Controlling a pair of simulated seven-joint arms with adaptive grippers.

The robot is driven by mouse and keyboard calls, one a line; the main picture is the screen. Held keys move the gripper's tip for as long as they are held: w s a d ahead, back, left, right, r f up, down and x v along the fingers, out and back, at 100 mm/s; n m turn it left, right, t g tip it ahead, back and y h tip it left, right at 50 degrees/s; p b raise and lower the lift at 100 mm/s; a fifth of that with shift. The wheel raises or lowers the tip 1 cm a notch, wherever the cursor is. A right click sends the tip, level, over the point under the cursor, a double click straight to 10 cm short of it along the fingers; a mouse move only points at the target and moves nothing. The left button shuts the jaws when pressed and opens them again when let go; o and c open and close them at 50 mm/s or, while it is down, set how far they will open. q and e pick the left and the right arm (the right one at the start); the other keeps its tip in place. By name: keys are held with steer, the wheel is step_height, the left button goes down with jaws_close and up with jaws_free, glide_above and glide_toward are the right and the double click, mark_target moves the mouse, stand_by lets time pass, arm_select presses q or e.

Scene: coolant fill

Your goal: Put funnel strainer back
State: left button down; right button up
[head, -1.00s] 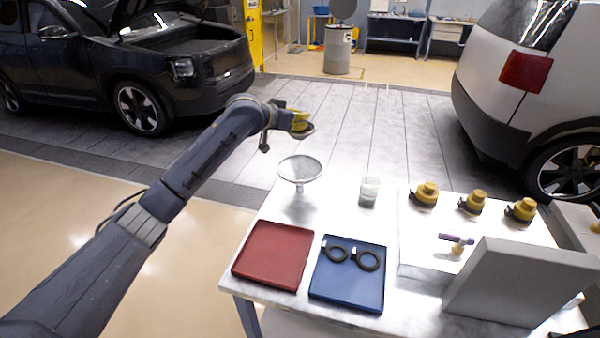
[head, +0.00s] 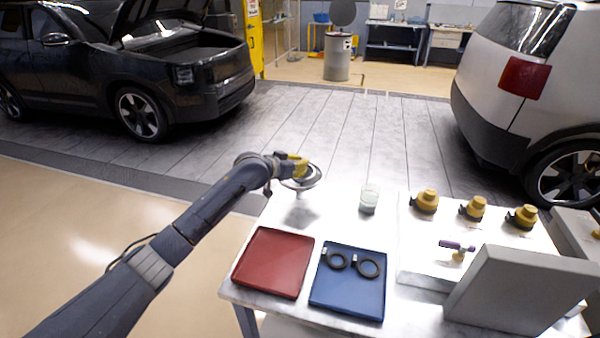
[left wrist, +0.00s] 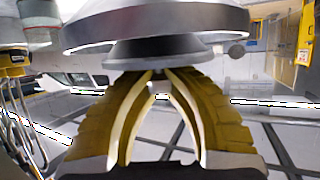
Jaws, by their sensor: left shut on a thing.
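My left gripper (head: 295,165) is at the white funnel holder (head: 299,192) at the table's back left corner. Its yellow fingers are shut on the grey metal funnel strainer, which shows in the left wrist view (left wrist: 155,25) as a wide round rim with a narrower dark collar at the fingertips. In the head view the strainer and the holder's round top overlap behind the fingers. I cannot tell whether the strainer rests in the holder or is just above it. My right gripper is not in view.
A red tray (head: 272,262) and a blue tray (head: 347,290) with two black rings lie in front. Several yellow-capped parts (head: 425,201) and a grey slanted panel (head: 520,290) are at the right.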

arm_select(q)
steer(key=shift+f, duration=1.6)
steer(key=shift+f, duration=0.35)
steer(key=c, duration=1.5)
jaws_free()
steer(key=shift+f, duration=0.1)
steer(key=shift+s+a+r, duration=0.1)
steer(key=shift+s+r, duration=0.1)
steer(key=shift+r, duration=0.1)
steer(key=v, duration=1.7)
steer(key=shift+w+r, duration=0.15)
steer(key=shift+r, duration=0.1)
